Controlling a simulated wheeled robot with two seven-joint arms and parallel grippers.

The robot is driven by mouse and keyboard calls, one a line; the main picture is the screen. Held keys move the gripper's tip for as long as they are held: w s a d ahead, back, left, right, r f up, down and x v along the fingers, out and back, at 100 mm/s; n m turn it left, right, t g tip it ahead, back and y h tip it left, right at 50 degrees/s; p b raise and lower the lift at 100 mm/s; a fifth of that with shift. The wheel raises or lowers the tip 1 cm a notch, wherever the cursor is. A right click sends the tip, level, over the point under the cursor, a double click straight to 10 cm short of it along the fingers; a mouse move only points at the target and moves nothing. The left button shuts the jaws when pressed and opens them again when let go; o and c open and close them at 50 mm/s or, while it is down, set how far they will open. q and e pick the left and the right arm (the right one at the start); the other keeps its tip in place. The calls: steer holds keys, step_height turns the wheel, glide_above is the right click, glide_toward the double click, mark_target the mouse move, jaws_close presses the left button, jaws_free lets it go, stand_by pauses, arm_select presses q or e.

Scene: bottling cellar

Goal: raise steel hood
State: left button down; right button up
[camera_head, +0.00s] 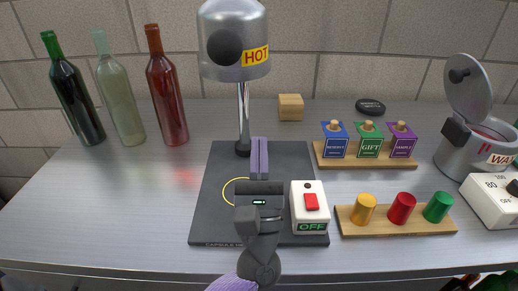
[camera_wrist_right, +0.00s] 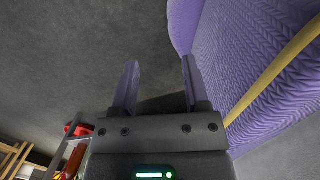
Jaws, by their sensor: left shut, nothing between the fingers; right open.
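The steel hood (camera_head: 235,20) is a domed grey cover with a round black knob (camera_head: 224,47) and a yellow HOT label. It sits at the upper part of a thin steel post (camera_head: 243,115), well above the dark capsule base plate (camera_head: 215,205). My left gripper (camera_head: 259,142) is above the plate, below the hood and apart from it, with its two purple fingers together and empty. It hides part of the plate and the yellow ring on it. My right gripper (camera_wrist_right: 160,68) is open and empty in the right wrist view, with grey floor behind it.
A white switch box (camera_head: 310,220) reading OFF stands on the plate's right. Three bottles (camera_head: 122,105) stand at left. Stamps (camera_head: 369,145) and coloured corks (camera_head: 402,210) sit on wooden racks at right, near a lidded steel pot (camera_head: 465,150). The table's left front (camera_head: 120,220) is clear.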

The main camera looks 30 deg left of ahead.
mark_target(259, 30)
arm_select(q)
steer(key=w+r+p, duration=0.1)
steer(key=r+p, duration=0.1)
steer(key=r, duration=0.2)
steer(key=w+a+r+p, duration=0.1)
steer(key=r+p, duration=0.2)
steer(key=r, duration=0.2)
steer(key=w+a+r+p, duration=0.1)
steer(key=r+p, duration=0.1)
steer(key=r, duration=0.3)
steer(key=shift+w, duration=0.1)
step_height(259, 30, up, 4)
steer(key=p, duration=0.3)
steer(key=shift+f, duration=0.3)
arm_select(e)
steer(key=w+a+r, duration=0.2)
steer(key=r, duration=0.3)
steer(key=w+a+r+t+y, duration=0.1)
steer(key=w+a+r, duration=0.1)
steer(key=r, duration=0.3)
steer(key=shift+w+t, duration=0.3)
steer(key=shift+w, duration=0.05)
steer(key=shift+f, duration=0.15)
